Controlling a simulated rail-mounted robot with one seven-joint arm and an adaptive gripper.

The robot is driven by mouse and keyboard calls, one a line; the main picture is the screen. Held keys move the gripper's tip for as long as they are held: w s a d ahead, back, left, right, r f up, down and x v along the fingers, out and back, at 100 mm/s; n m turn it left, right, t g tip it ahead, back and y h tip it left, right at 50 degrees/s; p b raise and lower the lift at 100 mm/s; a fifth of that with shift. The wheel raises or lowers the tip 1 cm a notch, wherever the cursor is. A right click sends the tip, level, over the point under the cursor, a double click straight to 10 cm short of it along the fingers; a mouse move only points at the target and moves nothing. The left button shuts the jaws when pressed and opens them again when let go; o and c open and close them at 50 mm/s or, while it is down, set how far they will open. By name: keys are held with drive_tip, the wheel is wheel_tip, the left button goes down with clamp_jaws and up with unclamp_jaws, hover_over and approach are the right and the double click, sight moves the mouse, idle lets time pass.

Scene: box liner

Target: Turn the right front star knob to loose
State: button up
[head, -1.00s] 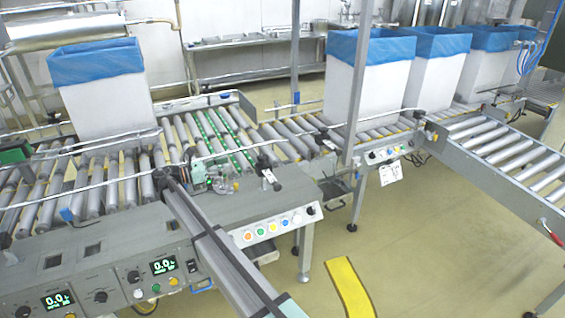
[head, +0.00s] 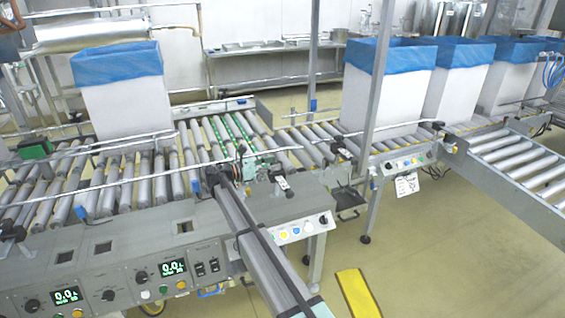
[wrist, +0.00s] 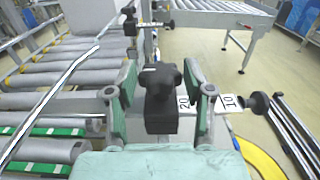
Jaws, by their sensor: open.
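The black star knob (wrist: 163,80) shows in the middle of the wrist view on a dark block, between the two fingers of my gripper (wrist: 164,98). The fingers have green pads and are open, with a gap showing on each side of the knob. A white plate marked 20 and 10 (wrist: 231,103) lies just beyond it. In the head view the knob (head: 281,181) is small, above the near right corner of the conveyor frame. My gripper (head: 260,171) is just left of it there. The direction in which the knob is turned cannot be told.
Another black knob (wrist: 257,103) is close to the right finger. A metal guide rail (wrist: 75,65) runs along the left, above rollers. A button panel (head: 300,228) lies below the knob. Boxes with blue liners (head: 120,95) stand on the rollers. Open floor lies at the right.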

drive_tip(key=shift+x, duration=2.25)
drive_tip(key=c, duration=0.9)
clamp_jaws()
